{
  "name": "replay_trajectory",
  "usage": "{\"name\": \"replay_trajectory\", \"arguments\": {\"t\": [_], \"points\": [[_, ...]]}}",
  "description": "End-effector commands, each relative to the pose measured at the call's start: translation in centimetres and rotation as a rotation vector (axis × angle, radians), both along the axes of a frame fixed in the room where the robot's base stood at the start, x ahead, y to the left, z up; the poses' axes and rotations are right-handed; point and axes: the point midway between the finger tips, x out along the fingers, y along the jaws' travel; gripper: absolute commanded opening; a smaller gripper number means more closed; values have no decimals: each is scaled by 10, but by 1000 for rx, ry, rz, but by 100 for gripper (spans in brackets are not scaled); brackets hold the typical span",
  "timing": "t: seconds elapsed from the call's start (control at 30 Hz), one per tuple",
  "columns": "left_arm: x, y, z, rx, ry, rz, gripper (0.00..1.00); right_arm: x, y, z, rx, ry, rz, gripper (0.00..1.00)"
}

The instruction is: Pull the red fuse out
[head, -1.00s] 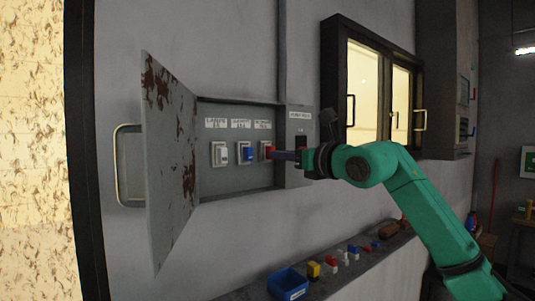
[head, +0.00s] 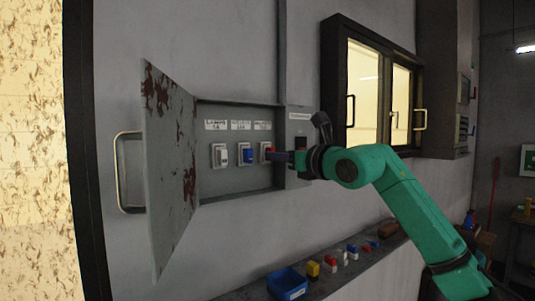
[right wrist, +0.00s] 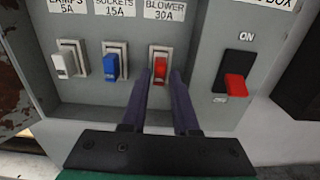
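The red fuse (right wrist: 160,63) sits in its white holder under the "BLOWER 30A" label, the rightmost of the three fuses in the open grey box (head: 235,188). It also shows in the head view (head: 267,150), partly covered by my fingers. My right gripper (right wrist: 160,80) is open, with one dark finger on each side of the red fuse's lower part and a gap on both sides. In the head view the right gripper (head: 282,156) reaches in from the right. I cannot tell how deep the fingertips reach. My left gripper is not in view.
A blue fuse (right wrist: 111,67) and a white fuse (right wrist: 64,64) sit to the left. A red switch lever (right wrist: 236,88) right of the box points down toward OFF. The rusty box door (head: 170,170) stands open. A ledge below holds a blue bin (head: 287,284) and loose fuses.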

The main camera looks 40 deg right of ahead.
Motion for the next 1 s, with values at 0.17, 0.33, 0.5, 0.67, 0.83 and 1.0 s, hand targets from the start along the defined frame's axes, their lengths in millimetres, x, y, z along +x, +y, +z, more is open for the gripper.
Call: {"name": "replay_trajectory", "arguments": {"t": [0.17,0.33,0.5,0.67,0.83,1.0], "points": [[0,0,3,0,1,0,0,4,0,0,0,1,0,29],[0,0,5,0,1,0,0,7,0,0,-1,2,0,29],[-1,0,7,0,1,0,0,11,0,0,0,2,0,29],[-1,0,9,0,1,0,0,14,0,0,0,1,0,29],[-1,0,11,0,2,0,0,17,0,0,0,1,0,29],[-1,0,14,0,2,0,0,21,0,0,0,1,1,29]]}}
